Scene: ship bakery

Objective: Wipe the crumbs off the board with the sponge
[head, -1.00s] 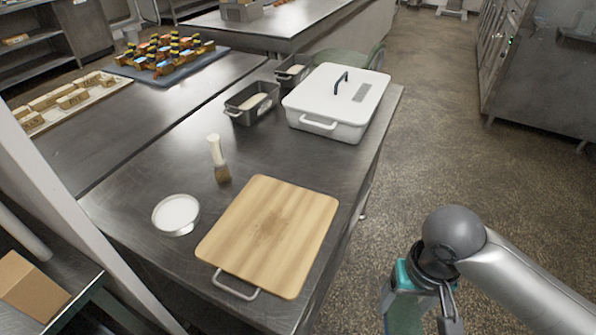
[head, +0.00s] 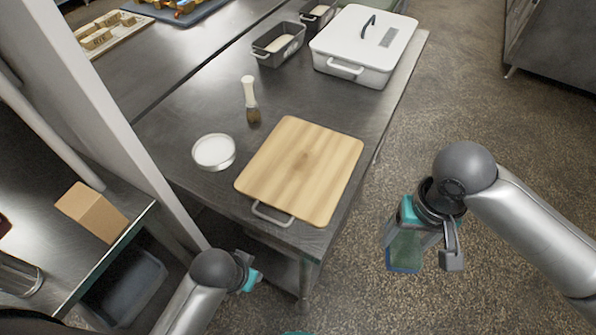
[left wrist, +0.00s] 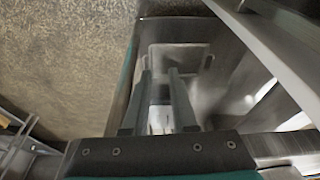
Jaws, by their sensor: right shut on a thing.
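The wooden board (head: 325,185) lies on the steel table, with a metal handle on its near edge. A faint brown patch, which looks like the crumbs (head: 303,161), is near its middle. My right gripper (head: 425,252) is shut on a green block with a blue edge, apparently the sponge (head: 404,249), over the floor to the right of the board and apart from it. My left gripper (head: 251,281) is below and in front of the table's near end. In the left wrist view its two fingers (left wrist: 160,75) stand apart, with nothing clearly held between them.
A white lidded box (head: 365,50) and dark loaf tins (head: 278,45) are behind. A pale post (head: 100,110) and a shelf with a cardboard box (head: 91,212) are at left.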

